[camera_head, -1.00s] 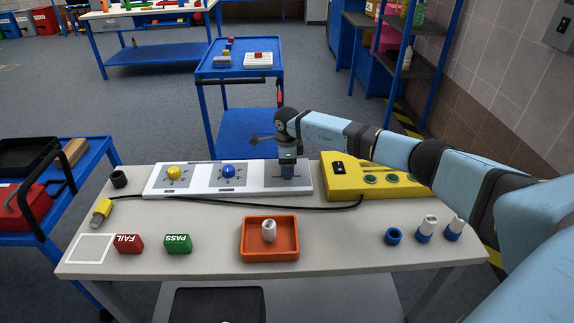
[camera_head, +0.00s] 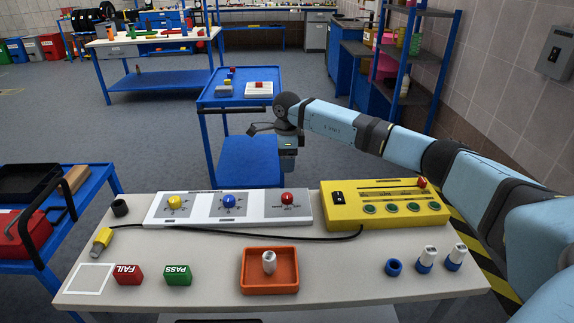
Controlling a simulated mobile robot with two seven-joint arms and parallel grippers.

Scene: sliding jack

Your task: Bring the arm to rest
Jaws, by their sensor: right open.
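My right gripper (camera_head: 287,172) hangs in the air above and behind the red knob (camera_head: 287,197) of the white panel, pointing down. It is open, holds nothing, and a gap shows between it and the knob. My right arm reaches in from the right edge, over the yellow box (camera_head: 385,215). The white panel (camera_head: 205,215) also carries a yellow knob (camera_head: 174,202) and a blue knob (camera_head: 228,201). The yellow box has a red slider knob (camera_head: 422,182) at its right end and several green buttons. My left gripper is not in view.
An orange tray (camera_head: 270,288) holds a white fitting. Red FAIL (camera_head: 128,275) and green PASS (camera_head: 177,275) blocks, a blue ring (camera_head: 394,267) and two blue-white fittings stand on the table (camera_head: 335,270). A black cable crosses it. A blue cart (camera_head: 240,95) stands behind.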

